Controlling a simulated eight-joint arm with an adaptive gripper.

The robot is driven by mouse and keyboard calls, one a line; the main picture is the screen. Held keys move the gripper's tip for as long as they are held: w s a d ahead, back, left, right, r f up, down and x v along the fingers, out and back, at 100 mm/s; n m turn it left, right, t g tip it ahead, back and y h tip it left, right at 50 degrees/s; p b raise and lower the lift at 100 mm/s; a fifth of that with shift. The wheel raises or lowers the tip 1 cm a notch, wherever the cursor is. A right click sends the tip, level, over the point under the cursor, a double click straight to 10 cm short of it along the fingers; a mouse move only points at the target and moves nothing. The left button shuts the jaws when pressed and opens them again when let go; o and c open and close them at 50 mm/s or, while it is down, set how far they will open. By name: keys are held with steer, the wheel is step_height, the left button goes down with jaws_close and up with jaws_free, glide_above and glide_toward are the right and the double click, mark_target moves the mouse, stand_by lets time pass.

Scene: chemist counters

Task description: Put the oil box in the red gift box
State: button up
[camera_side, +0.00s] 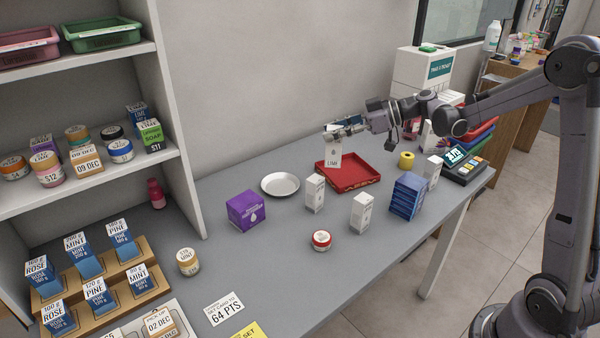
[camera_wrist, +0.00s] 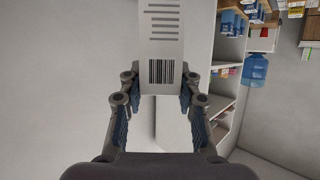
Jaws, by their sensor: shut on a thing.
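A small white carton (camera_side: 333,154) with an orange mark and small dark lettering hangs upright from my gripper (camera_side: 347,129) in the side view. My gripper is shut on its upper part. The carton is above the back left part of a shallow, open red box (camera_side: 348,186), and I cannot tell whether its lower end is inside the rim. In the wrist view the white carton (camera_wrist: 161,50), with a barcode and printed lines, sits between the fingers of my gripper (camera_wrist: 160,84). The red box is not seen there.
Similar white cartons stand on the counter in front of the red box (camera_side: 315,193) (camera_side: 361,213) and to its right (camera_side: 432,170). A white plate (camera_side: 280,185), a purple box (camera_side: 246,210), a blue stack (camera_side: 408,196) and a yellow roll (camera_side: 406,160) are nearby. Shelves stand left.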

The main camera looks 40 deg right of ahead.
steer(key=d+r+m+t+h, duration=0.1)
steer(key=d+m+t+h, duration=0.55)
steer(key=d, duration=1.65)
steer(key=w+a+f+m+g+h, duration=0.1)
steer(key=w+a+f, duration=0.2)
steer(key=f, duration=0.5)
steer(key=w+a+f+m+g+h, duration=0.1)
steer(key=w+a+f+g, duration=0.1)
steer(key=w+f, duration=0.3)
steer(key=shift+w+a+f+h, duration=0.35)
steer(key=shift+a+f, duration=0.55)
steer(key=shift+f, duration=0.5)
steer(key=o, duration=1.1)
steer(key=shift+f, duration=0.1)
steer(key=shift+o, duration=0.2)
